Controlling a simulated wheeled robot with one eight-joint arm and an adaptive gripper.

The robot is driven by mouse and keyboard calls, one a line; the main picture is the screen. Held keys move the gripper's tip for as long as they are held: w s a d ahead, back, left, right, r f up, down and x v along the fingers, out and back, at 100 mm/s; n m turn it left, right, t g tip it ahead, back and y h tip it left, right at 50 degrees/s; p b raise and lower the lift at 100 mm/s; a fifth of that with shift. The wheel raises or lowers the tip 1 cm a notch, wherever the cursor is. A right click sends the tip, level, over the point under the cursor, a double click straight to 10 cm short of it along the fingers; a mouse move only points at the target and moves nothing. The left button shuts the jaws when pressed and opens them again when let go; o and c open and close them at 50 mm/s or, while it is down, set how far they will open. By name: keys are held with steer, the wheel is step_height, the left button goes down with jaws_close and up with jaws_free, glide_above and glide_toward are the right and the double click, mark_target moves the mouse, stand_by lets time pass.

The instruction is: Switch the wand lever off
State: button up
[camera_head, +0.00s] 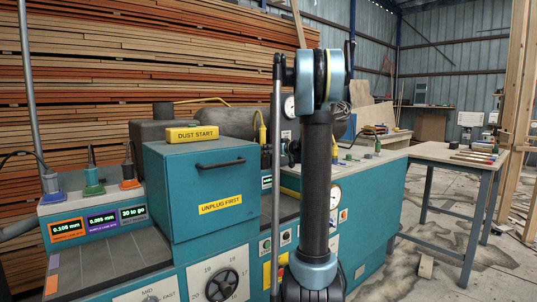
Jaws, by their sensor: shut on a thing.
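A yellow wand-like handle (262,130) stands upright behind the teal cabinet, with a yellow hose running to it from the left. My gripper (268,155) shows only in part, as a small dark shape left of my upright arm link, right at the dark lower part of this handle. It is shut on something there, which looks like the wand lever. The lever itself is too small and too much covered to make out, and I cannot tell its position.
The teal cabinet (200,195) with a black handle and an "UNPLUG FIRST" label stands left of my arm. A yellow "DUST START" box (191,134) sits on it.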

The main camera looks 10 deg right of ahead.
steer(key=shift+r+g+h, duration=0.1)
steer(key=shift+g+h, duration=0.2)
steer(key=shift+g, duration=0.1)
steer(key=o, duration=1.1)
steer(key=shift+c, duration=0.2)
steer(key=v, duration=1.1)
steer(key=shift+s+d, duration=0.25)
steer(key=shift+s, duration=0.1)
